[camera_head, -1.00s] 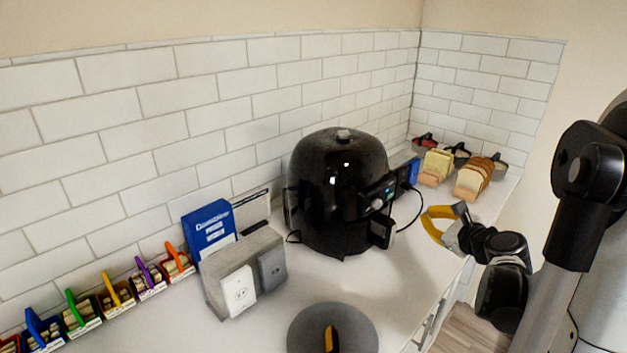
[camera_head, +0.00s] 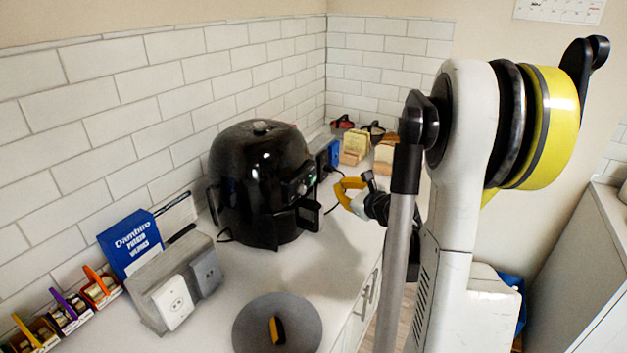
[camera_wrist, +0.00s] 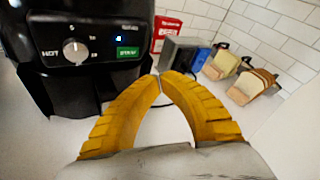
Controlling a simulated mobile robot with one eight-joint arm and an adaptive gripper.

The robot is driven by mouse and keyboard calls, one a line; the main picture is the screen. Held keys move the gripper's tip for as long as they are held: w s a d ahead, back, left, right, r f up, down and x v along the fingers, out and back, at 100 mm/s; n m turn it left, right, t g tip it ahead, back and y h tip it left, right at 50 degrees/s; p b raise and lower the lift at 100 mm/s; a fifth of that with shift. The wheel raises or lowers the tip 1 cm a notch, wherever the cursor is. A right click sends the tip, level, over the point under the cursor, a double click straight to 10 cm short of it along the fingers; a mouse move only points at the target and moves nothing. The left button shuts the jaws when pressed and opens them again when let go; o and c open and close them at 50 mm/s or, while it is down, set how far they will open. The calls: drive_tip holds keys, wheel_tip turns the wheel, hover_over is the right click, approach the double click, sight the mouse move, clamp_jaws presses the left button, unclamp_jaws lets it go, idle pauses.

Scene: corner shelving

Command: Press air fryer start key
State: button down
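The black air fryer (camera_head: 258,165) stands on the white counter against the tiled wall. Its front panel fills the upper left of the wrist view (camera_wrist: 100,45). The panel has a round dial (camera_wrist: 75,51) and a small green key (camera_wrist: 128,53) at its lower right; the lettering is blurred. My gripper's yellow fingers curve together in the wrist view (camera_wrist: 160,77), with their tips close together and nothing between them. The tips are below and right of the green key in the picture. In the head view my gripper (camera_head: 345,190) is just right of the fryer, apart from it.
Bread holders (camera_head: 357,146) stand beyond the fryer in the corner. A cable runs beside the fryer.

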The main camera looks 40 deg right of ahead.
drive_tip(key=shift+w+a, duration=0.35)
drive_tip(key=shift+w, duration=0.45)
drive_tip(key=shift+w+a, duration=0.3)
drive_tip(key=shift+w, duration=0.45)
drive_tip(key=shift+w+a, duration=0.35)
drive_tip(key=shift+w, duration=0.45)
drive_tip(key=shift+w, duration=0.1)
drive_tip(key=shift+w+a, duration=0.15)
drive_tip(key=shift+w, duration=0.15)
drive_tip(key=shift+w+a+b, duration=0.1)
drive_tip(key=shift+w+b, duration=0.2)
drive_tip(key=shift+s, duration=0.15)
idle(0.4)
drive_tip(key=shift+s+d, duration=0.25)
drive_tip(key=shift+s, duration=0.3)
drive_tip(key=shift+s, duration=0.1)
drive_tip(key=s, duration=0.1)
drive_tip(key=s+d, duration=0.1)
drive_tip(key=s, duration=0.1)
drive_tip(key=s+d, duration=0.1)
drive_tip(key=shift+s+b, duration=0.25)
drive_tip(key=shift+b, duration=0.1)
